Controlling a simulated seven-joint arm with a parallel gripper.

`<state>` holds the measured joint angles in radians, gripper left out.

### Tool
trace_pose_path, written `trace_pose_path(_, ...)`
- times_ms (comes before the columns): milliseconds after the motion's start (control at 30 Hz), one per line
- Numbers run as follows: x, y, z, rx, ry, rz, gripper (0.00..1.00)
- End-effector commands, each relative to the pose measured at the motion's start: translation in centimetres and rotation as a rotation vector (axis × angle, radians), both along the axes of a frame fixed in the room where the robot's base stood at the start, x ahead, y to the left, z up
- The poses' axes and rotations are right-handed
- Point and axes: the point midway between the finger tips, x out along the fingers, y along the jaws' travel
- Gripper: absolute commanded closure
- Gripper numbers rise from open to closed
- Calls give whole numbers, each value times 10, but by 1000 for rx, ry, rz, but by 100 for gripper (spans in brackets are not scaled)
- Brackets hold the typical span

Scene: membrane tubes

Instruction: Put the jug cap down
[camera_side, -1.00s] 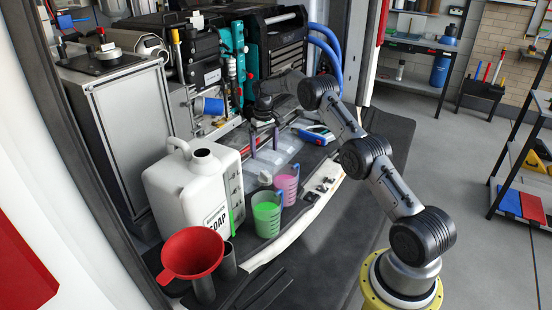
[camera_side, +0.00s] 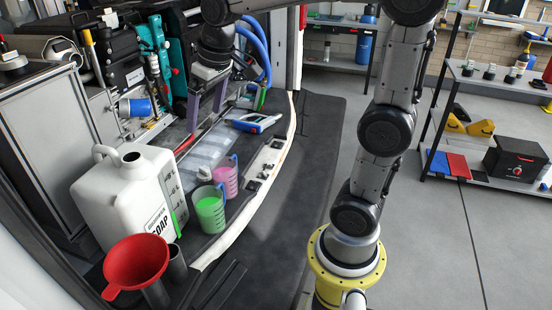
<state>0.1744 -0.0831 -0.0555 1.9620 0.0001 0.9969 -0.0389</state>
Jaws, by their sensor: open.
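The white soap jug (camera_side: 117,203) stands upright on the bench at left, its mouth (camera_side: 131,157) uncovered. A small whitish piece that looks like the jug cap (camera_side: 205,173) rests on the bench just behind the green cup; the cup partly hides it. My gripper (camera_side: 206,116) hangs above and behind it, pointing down. Its two fingers are apart with nothing between them, clear of the small piece.
A green-filled cup (camera_side: 210,212) and a pink-filled cup (camera_side: 226,180) stand right of the jug. A red funnel (camera_side: 136,264) is in front. Clear trays (camera_side: 208,152) and a blue-white tool (camera_side: 256,123) lie behind. Black equipment backs the bench.

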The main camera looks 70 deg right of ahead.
Motion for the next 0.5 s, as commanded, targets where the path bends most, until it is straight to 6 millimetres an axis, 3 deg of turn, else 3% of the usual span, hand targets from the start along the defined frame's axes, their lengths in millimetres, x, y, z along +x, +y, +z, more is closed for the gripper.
trace_pose_path(33, -22, 11, 3, -2, -22, 17, 1)
trace_pose_path(300, -121, 47, -14, -4, -115, 93, 1)
trace_pose_path(500, -165, 58, -37, -1, -159, 129, 1)
